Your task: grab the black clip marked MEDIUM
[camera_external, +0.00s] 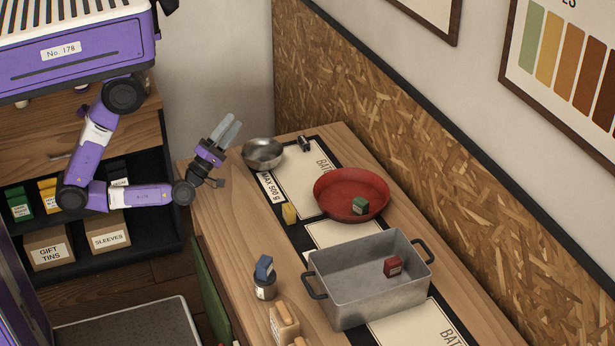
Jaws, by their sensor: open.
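A small black clip (304,144) lies on the far end of the wooden table, at the back edge of the dark mat and right of the steel bowl. Its marking is too small to read. My gripper (229,123) is raised near the table's far left corner, left of the steel bowl and the black clip. Its grey fingers point up and to the right, open, with nothing between them.
The steel bowl (263,153) stands between my gripper and the clip. A red bowl (338,181) holds a green clip (360,205). A grey pot (365,301) holds a red clip (393,266). A yellow clip (289,214) and a blue clip (264,267) stand nearer the left edge.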

